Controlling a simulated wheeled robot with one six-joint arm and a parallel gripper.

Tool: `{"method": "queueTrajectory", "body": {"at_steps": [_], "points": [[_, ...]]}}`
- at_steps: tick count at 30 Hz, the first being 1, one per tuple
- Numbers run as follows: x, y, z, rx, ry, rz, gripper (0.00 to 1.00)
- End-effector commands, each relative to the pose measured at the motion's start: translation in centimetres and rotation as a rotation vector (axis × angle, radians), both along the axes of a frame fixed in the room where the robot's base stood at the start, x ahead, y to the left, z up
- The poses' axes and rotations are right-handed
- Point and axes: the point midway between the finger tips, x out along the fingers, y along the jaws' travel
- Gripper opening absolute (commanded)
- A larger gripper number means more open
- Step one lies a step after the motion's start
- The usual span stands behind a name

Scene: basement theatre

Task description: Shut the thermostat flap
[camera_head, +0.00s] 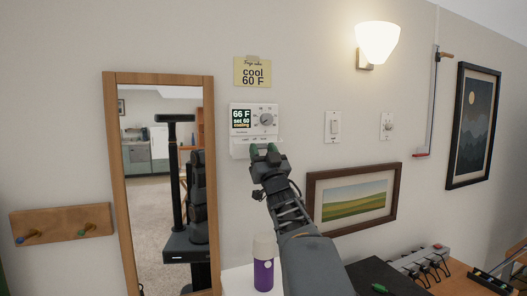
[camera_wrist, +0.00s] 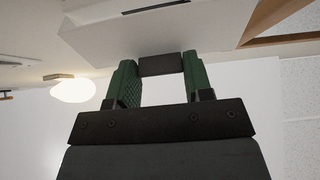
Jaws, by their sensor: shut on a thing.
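The white thermostat (camera_head: 254,105) is on the wall, with a lit display reading 66 F, set 60, cooling, and a round dial. Its dial and display are uncovered. A white flap (camera_head: 238,150) shows at its lower edge, partly hidden by my gripper (camera_head: 266,150). In the wrist view, my gripper (camera_wrist: 160,70) has its green fingers on either side of a dark block-like tab (camera_wrist: 160,65), shut on it. The tab meets the white panel (camera_wrist: 130,38) above it. The flap's exact angle is hard to tell.
A yellow note (camera_head: 252,72) reading cool 60 F is above the thermostat. A wood-framed mirror (camera_head: 119,150) is at left; a light switch (camera_head: 333,127) and framed landscape (camera_head: 312,200) are at right. A purple bottle (camera_head: 263,273) stands below, near my arm.

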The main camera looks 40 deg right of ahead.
Motion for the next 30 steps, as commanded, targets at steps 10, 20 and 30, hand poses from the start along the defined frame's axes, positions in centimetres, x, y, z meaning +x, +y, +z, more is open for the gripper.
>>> {"method": "queueTrajectory", "body": {"at_steps": [10, 20, 30], "points": [[0.7, -0.2, 2.6, 0.064, 0.246, -0.001, 0.23], [1.3, -0.4, 3.1, 0.104, 0.399, -0.001, 0.23], [1.6, -0.5, 2.8, 0.121, 0.46, 0.0, 0.23]]}}
